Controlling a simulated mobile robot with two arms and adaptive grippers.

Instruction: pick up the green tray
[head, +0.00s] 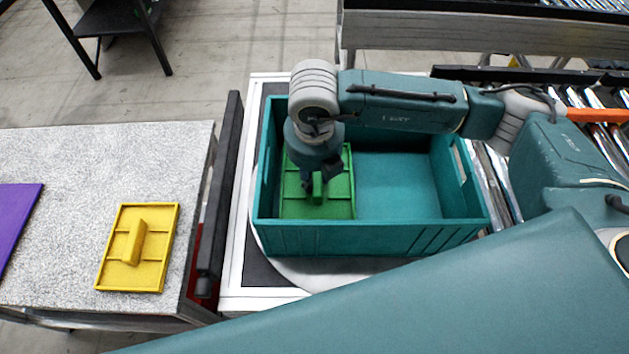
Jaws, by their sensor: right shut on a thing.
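The green tray (332,208) lies inside the left part of a teal crate (360,237). It has a raised handle in its middle. My right gripper (316,188) reaches down into the crate from above and is shut on the tray's handle. The gripper and its wrist hide part of the tray's far side. I cannot tell whether the tray touches the crate floor. My left gripper is not in view.
A yellow tray (155,268) with a handle and a purple panel (14,217) lie on a speckled table (70,160) at left. A dark rail (222,190) stands between table and crate. The crate's right half is empty. Rollers (495,185) run at right.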

